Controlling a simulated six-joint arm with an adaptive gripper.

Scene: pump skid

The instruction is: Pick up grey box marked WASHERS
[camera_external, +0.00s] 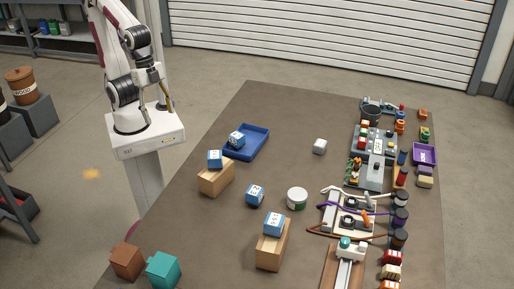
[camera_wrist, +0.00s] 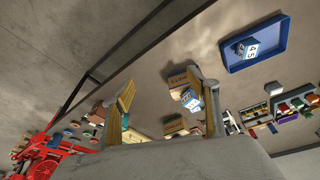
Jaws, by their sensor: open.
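A small light grey box (camera_external: 320,146) sits alone on the brown table, right of the blue tray, in the external view. Any lettering on it is too small to read there. My gripper (camera_external: 161,100) is high above my base, left of the table and well apart from the grey box. In the wrist view my gripper (camera_wrist: 163,82) has its two fingers spread wide with nothing held between them.
A blue tray (camera_external: 261,139) holds a blue-and-white box (camera_external: 236,139). Similar boxes stand on wooden blocks (camera_external: 216,180) and on the table, near a white-and-green tin (camera_external: 297,198). Pump equipment (camera_external: 374,143) crowds the right side. Table around the grey box is clear.

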